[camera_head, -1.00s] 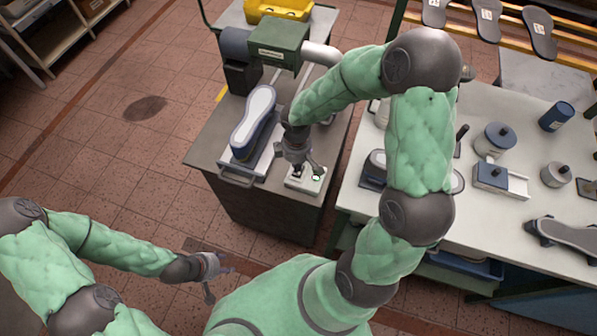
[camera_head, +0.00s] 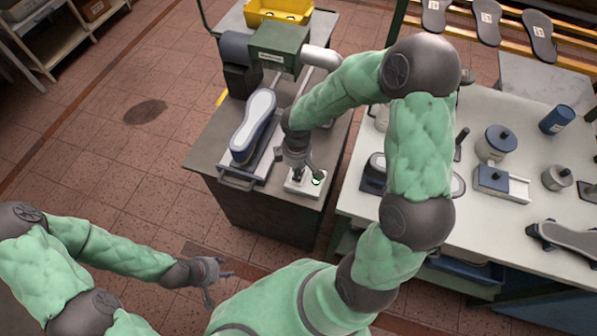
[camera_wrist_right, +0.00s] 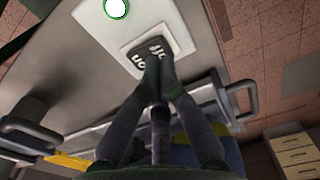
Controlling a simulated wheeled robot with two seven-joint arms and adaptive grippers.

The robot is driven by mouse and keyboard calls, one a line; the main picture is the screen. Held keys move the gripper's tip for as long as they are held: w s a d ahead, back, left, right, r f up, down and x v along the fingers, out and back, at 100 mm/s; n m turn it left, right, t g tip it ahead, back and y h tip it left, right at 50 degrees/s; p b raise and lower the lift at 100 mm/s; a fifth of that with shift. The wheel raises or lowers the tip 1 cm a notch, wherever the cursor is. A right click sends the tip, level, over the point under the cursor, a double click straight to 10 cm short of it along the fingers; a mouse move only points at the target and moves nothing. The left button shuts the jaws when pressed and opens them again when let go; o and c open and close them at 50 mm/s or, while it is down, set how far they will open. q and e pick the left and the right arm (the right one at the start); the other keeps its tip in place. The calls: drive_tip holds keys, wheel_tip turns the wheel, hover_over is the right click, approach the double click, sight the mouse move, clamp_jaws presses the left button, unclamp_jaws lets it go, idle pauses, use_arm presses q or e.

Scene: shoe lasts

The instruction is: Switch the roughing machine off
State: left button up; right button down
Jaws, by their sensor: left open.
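The roughing machine has a green motor head (camera_head: 278,47) at the back of a grey bench. Its white switch box (camera_head: 296,190) sits at the bench's near right corner. The right wrist view shows a dark rocker switch (camera_wrist_right: 149,54) on a white plate and a round lamp (camera_wrist_right: 117,8), lit white with a green rim. My right gripper (camera_head: 301,172) is over the box; in the wrist view its fingers (camera_wrist_right: 158,60) are together and empty, tips at the rocker's edge. I cannot tell whether they touch it. My left gripper (camera_head: 222,284) is open and empty, low over the floor.
A blue shoe last with a pale sole (camera_head: 253,125) lies in a carriage just left of my right gripper. A yellow bin (camera_head: 278,12) stands behind the machine. A white table (camera_head: 490,225) at the right holds tins and tools.

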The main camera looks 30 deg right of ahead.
drive_tip(key=shift+f+b, duration=1)
drive_tip(key=shift+f, duration=0.2)
idle(1.1)
drive_tip(key=shift+r, duration=0.15)
drive_tip(key=shift+r+p, duration=2.95)
drive_tip(key=shift+r, duration=0.45)
